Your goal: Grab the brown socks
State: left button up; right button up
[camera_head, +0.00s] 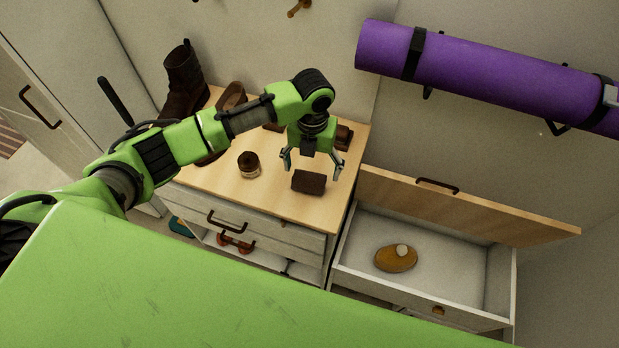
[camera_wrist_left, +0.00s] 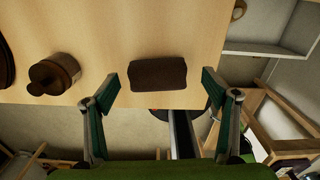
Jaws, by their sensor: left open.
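A dark brown, folded block-like bundle, which looks like the brown socks (camera_head: 309,182), lies on the wooden top of the cabinet near its front edge. It also shows in the left wrist view (camera_wrist_left: 158,73), just beyond and between the fingertips. My left gripper (camera_head: 311,165) is open and empty above and around the bundle, with a finger to each side. In the left wrist view its fingertips (camera_wrist_left: 159,84) are spread wider than the bundle. I cannot tell whether they touch it. My right gripper is not in view.
A small brown jar (camera_head: 249,165) stands left of the bundle. A dark boot (camera_head: 184,79) and other brown items stand at the back of the cabinet top (camera_head: 212,184). An open drawer (camera_head: 465,264) at right holds an oval brown object (camera_head: 396,259). A purple roll (camera_head: 480,70) hangs on the wall.

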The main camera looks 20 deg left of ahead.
aim_at(310, 173)
pick_arm(q)
jog(key=shift+s+a+f+p, duration=0.1)
jog(key=shift+f+p, duration=0.15)
jog(key=shift+f, duration=0.8)
jog(key=shift+s+a+f+p, duration=0.1)
jog(key=shift+f+p, duration=0.15)
jog(key=shift+f, duration=0.8)
jog(key=c, duration=1.1)
jog(key=shift+r, duration=0.1)
